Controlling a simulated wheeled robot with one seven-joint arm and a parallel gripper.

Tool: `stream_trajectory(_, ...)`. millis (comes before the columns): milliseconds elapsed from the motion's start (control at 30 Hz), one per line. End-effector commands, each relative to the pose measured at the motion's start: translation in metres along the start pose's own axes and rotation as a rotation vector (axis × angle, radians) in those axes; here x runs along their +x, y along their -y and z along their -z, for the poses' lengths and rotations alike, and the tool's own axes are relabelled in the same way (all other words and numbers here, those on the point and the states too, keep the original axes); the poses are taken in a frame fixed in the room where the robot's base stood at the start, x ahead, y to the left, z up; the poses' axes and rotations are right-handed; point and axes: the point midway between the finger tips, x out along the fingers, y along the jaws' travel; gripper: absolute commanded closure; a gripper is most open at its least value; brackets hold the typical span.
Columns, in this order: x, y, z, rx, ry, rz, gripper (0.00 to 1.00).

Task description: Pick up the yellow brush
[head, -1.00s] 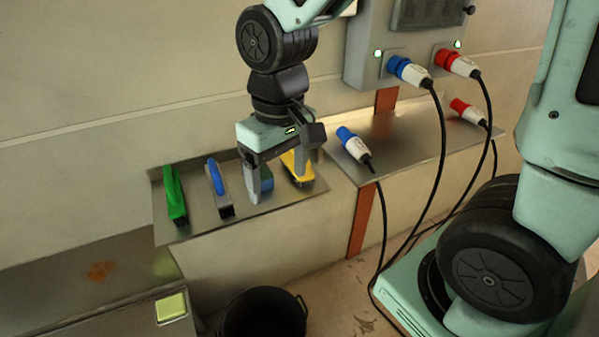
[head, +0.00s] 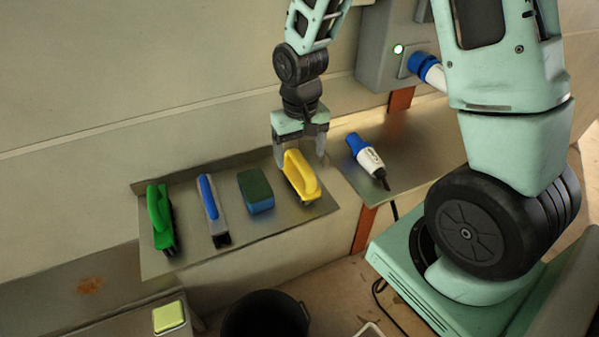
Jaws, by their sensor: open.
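The yellow brush (head: 303,178) lies at the right end of a metal shelf (head: 180,265), with its loop handle up and its dark bristles down. My gripper (head: 303,160) points down just behind and over the brush. Its fingers are spread apart, one near the left of the handle and one to the right of it. The left finger is partly hidden behind the handle. I cannot tell whether either finger touches the brush.
On the same shelf are a blue and green sponge (head: 256,192), a blue-handled brush (head: 213,210) and a green brush (head: 161,218). A blue plug (head: 366,158) lies on the right-hand shelf. A black bucket (head: 264,316) stands below. The wall is close behind.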

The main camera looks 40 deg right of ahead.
Motion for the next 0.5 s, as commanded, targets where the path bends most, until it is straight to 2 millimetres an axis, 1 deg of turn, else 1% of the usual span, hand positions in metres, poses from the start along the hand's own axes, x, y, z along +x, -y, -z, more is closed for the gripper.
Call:
stream_trajectory(167,0.009,0.000,0.001,-0.001,0.002,0.000,0.21)
stream_trajectory(400,0.036,0.000,0.008,-0.002,0.003,0.000,0.21)
stream_trajectory(500,0.049,0.000,0.008,-0.001,0.002,0.000,0.21)
